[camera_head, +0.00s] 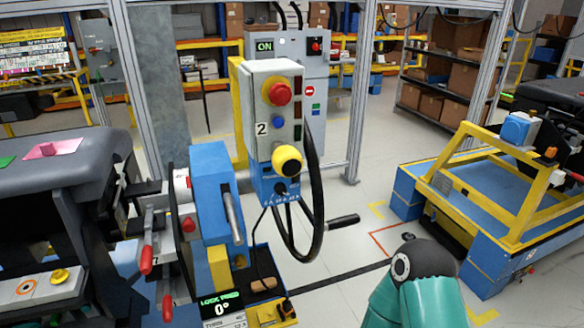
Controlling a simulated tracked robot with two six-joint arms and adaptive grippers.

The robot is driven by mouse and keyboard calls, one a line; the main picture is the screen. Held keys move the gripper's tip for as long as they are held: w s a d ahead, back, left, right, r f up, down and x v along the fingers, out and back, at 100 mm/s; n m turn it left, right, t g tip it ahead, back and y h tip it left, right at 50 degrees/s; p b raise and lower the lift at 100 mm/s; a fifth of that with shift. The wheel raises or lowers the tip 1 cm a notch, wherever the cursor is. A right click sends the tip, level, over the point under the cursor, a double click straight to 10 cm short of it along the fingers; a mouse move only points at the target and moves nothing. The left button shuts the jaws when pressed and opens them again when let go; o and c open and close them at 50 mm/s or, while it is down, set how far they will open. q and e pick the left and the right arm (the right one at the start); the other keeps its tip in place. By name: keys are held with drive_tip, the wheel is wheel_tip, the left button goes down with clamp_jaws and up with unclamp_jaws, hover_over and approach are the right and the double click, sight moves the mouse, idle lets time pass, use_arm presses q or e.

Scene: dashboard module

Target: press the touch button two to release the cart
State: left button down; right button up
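A grey control box (262,85) marked with a "2" stands upright on a blue and yellow post left of the middle. On its face are a red mushroom button (280,92) in a yellow ring and a small blue button (278,123). Below them a yellow round button with a dark centre (287,160) sticks out, above a blue lower section (272,186). The cart may be the yellow-framed blue platform (470,205) at the right; I cannot tell for sure. A teal and black link of my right arm shows at the bottom right, apart from the box. Neither gripper is in view.
A black cable (318,215) loops from the box. A blue clamp unit (212,185) with a grey lever stands left of it, beside a dark dashboard module (50,170). A small display (221,303) reads "LOCK" and 0°. Open floor lies between the box and the platform.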

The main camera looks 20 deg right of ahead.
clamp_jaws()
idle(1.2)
